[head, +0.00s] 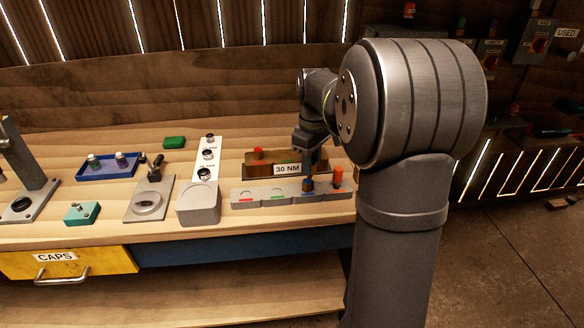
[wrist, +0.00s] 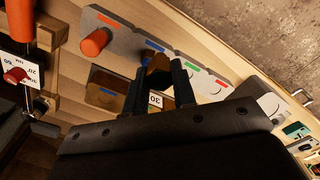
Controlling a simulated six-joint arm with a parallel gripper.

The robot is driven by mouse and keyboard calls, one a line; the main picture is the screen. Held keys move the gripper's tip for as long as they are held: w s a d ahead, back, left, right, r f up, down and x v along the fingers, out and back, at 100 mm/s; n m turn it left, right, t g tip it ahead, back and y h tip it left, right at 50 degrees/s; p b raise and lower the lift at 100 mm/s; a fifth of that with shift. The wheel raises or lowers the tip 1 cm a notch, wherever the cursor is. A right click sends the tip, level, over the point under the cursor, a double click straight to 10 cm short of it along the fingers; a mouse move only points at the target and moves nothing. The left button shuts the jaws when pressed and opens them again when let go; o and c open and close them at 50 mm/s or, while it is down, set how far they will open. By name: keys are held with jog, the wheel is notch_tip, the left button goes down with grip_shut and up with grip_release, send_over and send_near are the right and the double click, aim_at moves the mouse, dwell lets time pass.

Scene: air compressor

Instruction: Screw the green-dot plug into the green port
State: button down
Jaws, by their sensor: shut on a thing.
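In the head view a small plug with a green top (head: 92,160) stands in the blue tray (head: 104,175) at the left; this looks like the green-dot plug. A white panel (head: 206,142) carries several dark round fittings; which one is the green port cannot be told. My gripper (head: 309,176) is down at the grey rack (head: 248,197), by its blue mark, far right of the plug. It also shows in the wrist view (wrist: 167,84), its fingers shut on a dark blue-brown piece (wrist: 158,66). Whether this piece is still seated in the rack is unclear.
An orange-handled piece (head: 338,177) stands just right of my gripper. A second plug (head: 121,159), a grey fixture (head: 149,198), a green block (head: 174,142) and a teal box (head: 81,214) are leftward.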

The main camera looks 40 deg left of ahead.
jog(key=shift+w+d+r, duration=0.2)
jog(key=shift+d+r, duration=0.15)
jog(key=shift+d, duration=0.15)
jog(key=shift+w+r, duration=0.15)
jog(key=shift+w, duration=0.05)
jog(key=w+a+n, duration=0.1)
jog(key=w+a, duration=0.3)
jog(key=a, duration=0.4)
jog(key=w+a+n, duration=0.2)
jog(key=w+a, duration=0.2)
jog(key=a, duration=0.5)
jog(key=shift+w+r, duration=0.25)
jog(key=shift+w, duration=0.15)
jog(key=shift+f, duration=0.15)
jog(key=shift+f, duration=2.8)
jog(key=shift+f, duration=1)
jog(key=c, duration=1.1)
grip_release()
jog(key=shift+f, duration=0.1)
